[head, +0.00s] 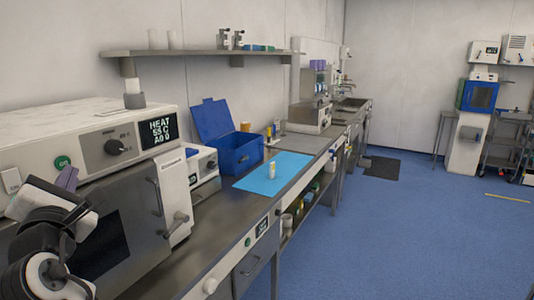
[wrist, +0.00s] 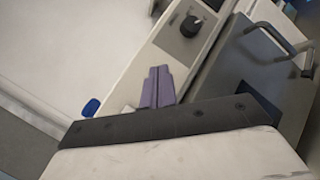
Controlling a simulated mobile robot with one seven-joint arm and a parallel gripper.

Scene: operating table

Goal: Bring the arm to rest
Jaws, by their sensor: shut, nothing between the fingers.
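My arm (head: 45,235) is folded at the lower left of the head view, in front of a large white heating machine (head: 60,120). My gripper (head: 68,178) shows there as a small purple tip near the machine's front panel. In the wrist view my gripper's purple fingers (wrist: 158,86) are together with nothing between them. They point towards the machine's panel with its black knob (wrist: 191,26). I cannot tell the exact gap between the fingers and the panel.
The machine's door handle (head: 158,196) sticks out close by. A shelf (head: 200,52) hangs above.

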